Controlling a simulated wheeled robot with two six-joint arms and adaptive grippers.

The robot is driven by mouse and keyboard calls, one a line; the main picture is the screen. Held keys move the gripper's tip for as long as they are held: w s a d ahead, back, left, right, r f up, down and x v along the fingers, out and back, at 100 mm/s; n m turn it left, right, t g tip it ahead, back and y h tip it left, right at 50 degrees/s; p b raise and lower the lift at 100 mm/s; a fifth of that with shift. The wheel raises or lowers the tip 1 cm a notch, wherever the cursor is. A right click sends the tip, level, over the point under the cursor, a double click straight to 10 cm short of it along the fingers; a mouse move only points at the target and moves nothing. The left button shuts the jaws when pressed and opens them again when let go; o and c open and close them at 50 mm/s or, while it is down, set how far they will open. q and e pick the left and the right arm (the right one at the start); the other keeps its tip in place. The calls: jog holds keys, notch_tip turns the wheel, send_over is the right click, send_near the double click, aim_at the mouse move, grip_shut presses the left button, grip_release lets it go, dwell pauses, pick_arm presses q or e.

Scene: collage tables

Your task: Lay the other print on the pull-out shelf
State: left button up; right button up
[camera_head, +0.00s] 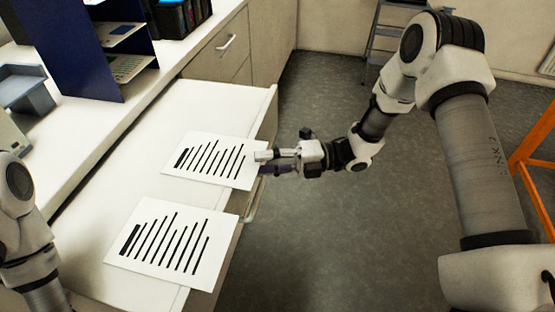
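Two white prints with black slanted bars show in the head view. The far print (209,159) lies over the pull-out shelf (200,102), its right edge at the shelf's right side. The near print (172,243) lies on the same shelf closer to me, its right corner reaching the shelf's edge. My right gripper (268,161) is at the right edge of the far print, with one finger above and one below the print's level. Whether it pinches the paper is too small to tell. My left arm shows at the lower left, but its gripper is out of view.
A blue paper rack (115,45) and a grey tray (22,88) stand on the counter at the left. Drawers (225,45) with a handle are behind the shelf. A step ladder (388,38) stands at the back, and an orange frame (530,150) at the right. Grey floor is open between.

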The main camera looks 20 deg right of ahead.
jog(key=v, duration=1.1)
jog(key=shift+d, duration=0.3)
jog(key=w+a+f+m+t+h, duration=0.2)
jog(key=a+f+m+t+h, duration=0.45)
jog(key=m, duration=0.65)
jog(key=s+f+m+g+h, duration=0.35)
jog(key=f+m, duration=0.45)
jog(key=f, duration=0.3)
jog(key=s+d+f+m+g+h, duration=0.1)
jog(key=s+f+m+g+h, duration=0.1)
jog(key=s, duration=0.5)
jog(key=s+d+f+m+g+h, duration=0.2)
jog(key=s+f+m+h, duration=0.1)
jog(key=s+m, duration=0.3)
jog(key=s+d+f+m+g+h, duration=0.1)
jog(key=s+f+m+g+h, duration=0.1)
jog(key=s, duration=0.8)
notch_tip(320, 180, down, 2)
jog(key=m+g, duration=0.1)
jog(key=m, duration=0.1)
jog(key=shift+d+m, duration=0.3)
jog(key=shift+m, duration=0.1)
jog(key=shift+s+f, duration=0.1)
jog(key=shift+f, duration=0.05)
